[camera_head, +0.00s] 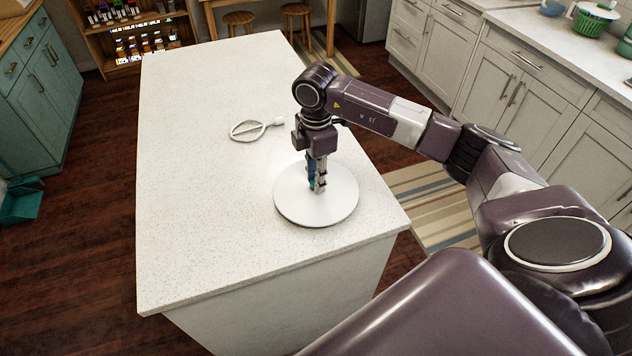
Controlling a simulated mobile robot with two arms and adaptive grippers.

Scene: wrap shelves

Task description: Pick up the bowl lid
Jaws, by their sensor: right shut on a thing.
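The bowl lid (298,207) is a round white disc at the near right part of the white island top. My right gripper (318,188) points straight down at the middle of the lid, with its fingers shut on it. The exact grip point is small and partly hidden by the fingers. A teal patch shows beside the fingers. I cannot tell whether the lid rests on the counter or is slightly raised. My left gripper is not in view.
The island's left side is clear. White cabinets (520,90) with a counter holding a green basket (594,20) stand at right. Stools (297,18) stand at the back.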

